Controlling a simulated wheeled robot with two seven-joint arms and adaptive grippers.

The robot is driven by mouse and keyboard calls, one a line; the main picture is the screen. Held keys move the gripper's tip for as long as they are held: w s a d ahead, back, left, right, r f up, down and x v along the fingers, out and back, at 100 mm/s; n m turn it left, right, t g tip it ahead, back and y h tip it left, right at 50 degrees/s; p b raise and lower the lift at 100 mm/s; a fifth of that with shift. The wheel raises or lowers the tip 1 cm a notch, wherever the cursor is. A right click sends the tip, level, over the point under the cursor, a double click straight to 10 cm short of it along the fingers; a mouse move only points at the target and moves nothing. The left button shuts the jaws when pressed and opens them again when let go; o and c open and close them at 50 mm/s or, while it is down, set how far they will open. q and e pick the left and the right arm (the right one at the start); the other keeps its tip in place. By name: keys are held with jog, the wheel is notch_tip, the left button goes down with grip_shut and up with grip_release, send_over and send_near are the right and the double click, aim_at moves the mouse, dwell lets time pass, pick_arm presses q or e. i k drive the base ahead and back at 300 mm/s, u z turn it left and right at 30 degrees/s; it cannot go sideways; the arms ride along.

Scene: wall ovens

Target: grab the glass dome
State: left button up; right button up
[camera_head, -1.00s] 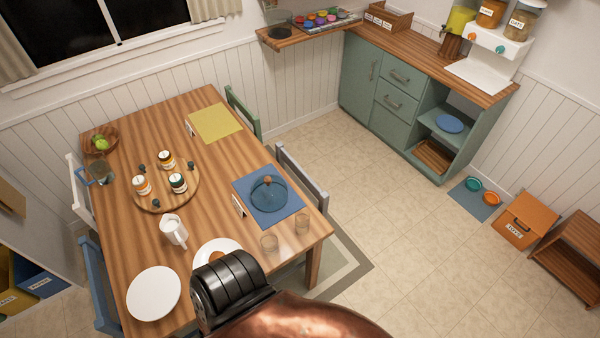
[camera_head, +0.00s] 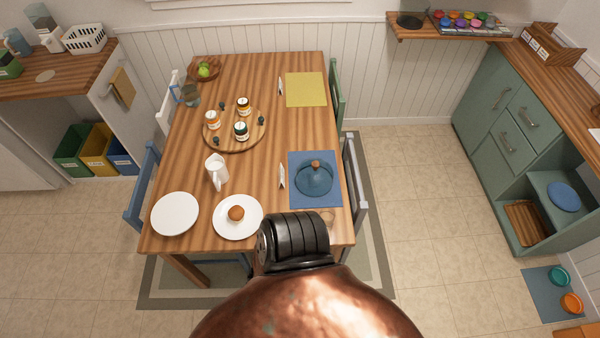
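The glass dome (camera_head: 314,181) is a clear bluish cover with a round wooden knob on top. It stands on a blue placemat (camera_head: 335,199) at the right side of the wooden dining table. A black ribbed part and a copper-coloured body of my own fill the bottom middle of the view, just in front of the table's near edge. They stand in front of part of the table below the dome. Neither of my grippers shows.
The table (camera_head: 275,85) also holds a white plate (camera_head: 175,214), a plate with a bun (camera_head: 237,230), a white pitcher (camera_head: 217,172), and a round tray with jars (camera_head: 220,144). Chairs (camera_head: 354,187) flank it. Open tiled floor (camera_head: 415,200) lies between table and green cabinet (camera_head: 500,125).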

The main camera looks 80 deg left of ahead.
aim_at(314, 176)
jog(key=u, duration=3.35)
jog(key=i, duration=0.1)
jog(key=u, duration=0.1)
